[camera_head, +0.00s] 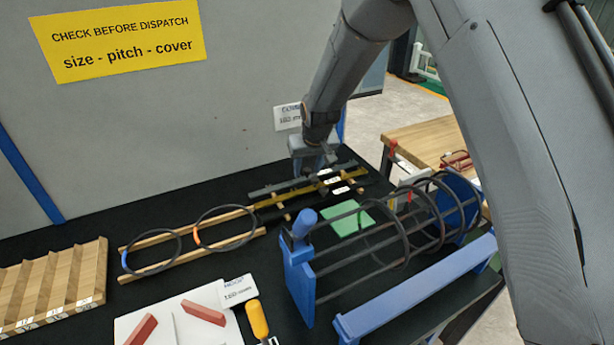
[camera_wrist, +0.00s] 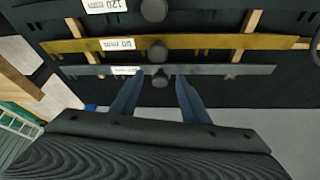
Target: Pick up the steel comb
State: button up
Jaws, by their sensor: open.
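The steel comb, a long grey bar, lies at the back of a row of combs in the head view (camera_head: 270,189). It also shows in the wrist view (camera_wrist: 225,71), with a dark round knob (camera_wrist: 160,81) at its middle and a white label. My gripper (camera_head: 316,165) is above this row. In the wrist view its two blue-grey fingers (camera_wrist: 158,90) are apart, one on each side of the knob. I cannot tell how far above the comb the fingertips are, or whether they touch it. The gripper hides part of the comb in the head view.
A yellow comb (camera_wrist: 215,42) lies beside the steel one, with a black comb beyond, all on wooden strips (camera_wrist: 251,22). A blue-ended rebar cage (camera_head: 300,275) stands to the right. Two dark rings (camera_head: 226,229) lie left on wooden rails.

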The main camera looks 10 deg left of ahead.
jog(key=shift+c, duration=0.3)
grip_shut()
jog(key=shift+r, duration=0.1)
